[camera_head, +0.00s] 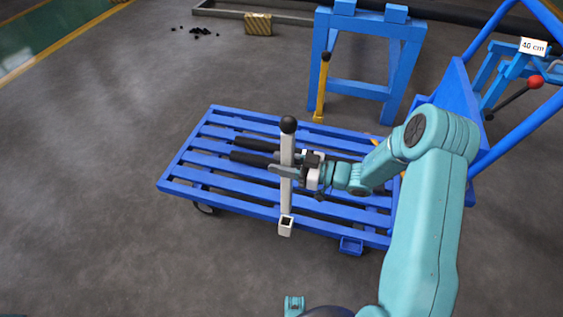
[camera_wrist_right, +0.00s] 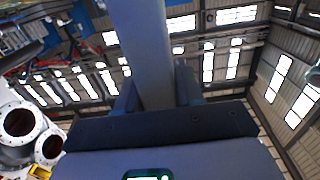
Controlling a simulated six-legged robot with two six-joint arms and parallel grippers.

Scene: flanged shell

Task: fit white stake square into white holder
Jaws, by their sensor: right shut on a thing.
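The white stake (camera_head: 286,195), a square upright bar with a black ball on top, stands nearly vertical at the near side of the blue cart. My right gripper (camera_head: 288,171) is shut on its middle from the right. In the right wrist view the stake (camera_wrist_right: 143,45) rises between the two fingers (camera_wrist_right: 156,95). The white holder (camera_head: 286,229), a short square socket, is at the cart's near edge. The stake's lower end lines up with the holder's mouth; I cannot tell whether it is inside or just above. My left gripper is not in view.
The blue slatted cart (camera_head: 225,197) lies under the arm, with black rods (camera_head: 255,160) on it. A yellow stake (camera_head: 322,88) with a black top stands behind. A blue stand (camera_head: 400,65) is at the back.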

